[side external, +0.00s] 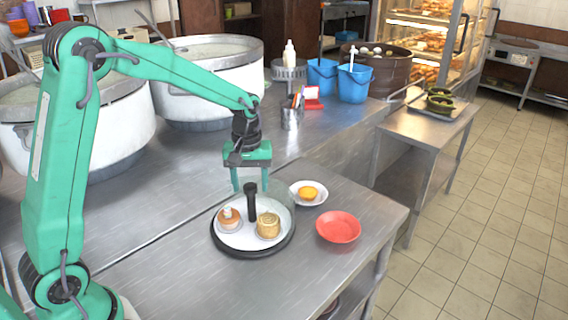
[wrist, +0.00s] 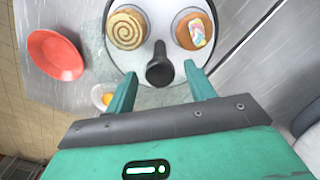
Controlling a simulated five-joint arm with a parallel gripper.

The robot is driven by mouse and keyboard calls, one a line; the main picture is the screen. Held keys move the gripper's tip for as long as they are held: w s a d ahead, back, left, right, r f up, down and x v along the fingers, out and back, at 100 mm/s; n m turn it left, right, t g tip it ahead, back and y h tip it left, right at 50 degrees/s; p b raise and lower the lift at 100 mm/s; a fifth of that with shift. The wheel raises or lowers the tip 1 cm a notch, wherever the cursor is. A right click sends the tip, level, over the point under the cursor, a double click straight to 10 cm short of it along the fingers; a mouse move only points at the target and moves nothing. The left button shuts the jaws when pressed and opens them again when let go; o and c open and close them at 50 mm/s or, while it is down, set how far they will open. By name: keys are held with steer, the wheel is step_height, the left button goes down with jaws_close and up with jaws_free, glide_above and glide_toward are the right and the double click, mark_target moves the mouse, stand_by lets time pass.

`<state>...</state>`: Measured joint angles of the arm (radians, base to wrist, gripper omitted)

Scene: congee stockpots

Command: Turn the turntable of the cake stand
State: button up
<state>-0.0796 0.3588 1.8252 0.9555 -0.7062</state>
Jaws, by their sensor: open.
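The cake stand's turntable (side external: 243,241) is a round white plate with a dark rim on the metal table; part of its white plate (wrist: 153,22) shows in the wrist view. A black upright knob (side external: 251,202) rises from it and also shows in the wrist view (wrist: 160,66). A rolled cake (side external: 268,226) and a small topped cake (side external: 229,219) stand on the plate. My gripper (side external: 250,186) is open above the knob and points down. In the wrist view its two fingers (wrist: 160,78) are on either side of the knob, apart from it, with nothing held.
A red plate (side external: 338,227) lies right of the stand, and a white dish with an orange item (side external: 308,193) sits behind it. Large stockpots (side external: 207,80) stand at the back left. Blue buckets (side external: 354,83) and a pen holder (side external: 291,118) stand farther back. The table's front left is bare.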

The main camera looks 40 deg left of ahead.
steer(key=shift+r, duration=0.1)
steer(key=shift+r, duration=3.85)
steer(key=shift+s, duration=0.1)
steer(key=shift+s+r, duration=0.2)
steer(key=shift+r, duration=0.05)
steer(key=s+d+r+m+t, duration=0.1)
steer(key=s+m, duration=0.3)
steer(key=s, duration=0.6)
steer(key=s+d+r+m+t, duration=0.2)
steer(key=s+r+m+t, duration=0.1)
steer(key=s, duration=0.8)
steer(key=shift+d+m+t, duration=0.25)
steer(key=shift+m+t, duration=0.55)
steer(key=shift+m, duration=0.2)
